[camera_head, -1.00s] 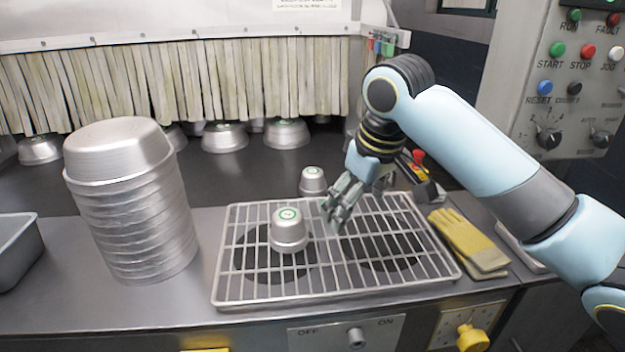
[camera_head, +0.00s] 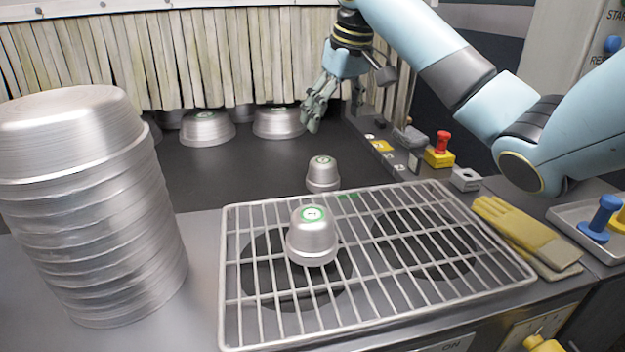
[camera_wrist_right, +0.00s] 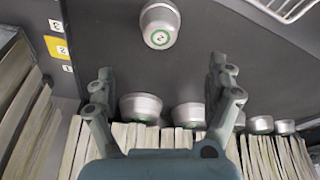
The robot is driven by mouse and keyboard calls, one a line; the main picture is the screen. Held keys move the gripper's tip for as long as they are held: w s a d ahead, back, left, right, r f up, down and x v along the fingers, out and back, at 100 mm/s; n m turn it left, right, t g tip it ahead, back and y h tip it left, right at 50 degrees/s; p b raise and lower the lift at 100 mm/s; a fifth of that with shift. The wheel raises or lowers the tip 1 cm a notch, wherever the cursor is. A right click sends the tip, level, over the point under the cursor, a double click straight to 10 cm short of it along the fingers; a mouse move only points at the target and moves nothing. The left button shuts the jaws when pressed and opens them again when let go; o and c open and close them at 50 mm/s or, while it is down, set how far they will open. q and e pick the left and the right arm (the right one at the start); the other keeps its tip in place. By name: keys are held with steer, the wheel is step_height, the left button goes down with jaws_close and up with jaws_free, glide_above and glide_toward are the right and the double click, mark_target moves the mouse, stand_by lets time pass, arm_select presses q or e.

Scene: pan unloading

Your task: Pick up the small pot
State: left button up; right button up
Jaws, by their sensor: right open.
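A small silver pot (camera_head: 322,176), upside down with a green ring mark on top, stands on the dark surface just behind the wire rack. A similar small pot (camera_head: 312,240) sits upside down on the rack (camera_head: 450,290). My right gripper (camera_head: 318,108) is open and empty, above the dark surface and behind both small pots, near the curtain. In the right wrist view, my right gripper (camera_wrist_right: 160,75) has its fingers spread wide, and a small pot (camera_wrist_right: 160,25) shows beyond them at the top, apart from the fingers. My left gripper is not in view.
A tall stack of large silver pans (camera_head: 95,210) stands on the left. Larger pots (camera_head: 207,128) sit along the strip curtain (camera_head: 200,60). Yellow gloves (camera_head: 525,235) and a red-topped button box (camera_head: 440,152) are on the right. The dark surface left of the small pot is clear.

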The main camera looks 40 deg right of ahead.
mark_target(324, 160)
steer(key=shift+x, duration=0.75)
steer(key=shift+w+f+b, duration=0.3)
steer(key=shift+w+b, duration=0.05)
steer(key=shift+b, duration=0.1)
steer(key=x, duration=0.5)
steer(key=shift+f, duration=0.15)
steer(key=x, duration=0.5)
steer(key=shift+s+f+b, duration=0.2)
steer(key=shift+s+b, duration=0.1)
steer(key=shift+s, duration=0.1)
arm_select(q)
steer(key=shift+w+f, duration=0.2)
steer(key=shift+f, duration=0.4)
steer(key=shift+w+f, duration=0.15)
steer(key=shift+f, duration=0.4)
arm_select(e)
steer(key=shift+c, duration=0.5)
steer(key=c, duration=1.2)
steer(key=shift+o, duration=0.2)
steer(key=shift+r, duration=0.1)
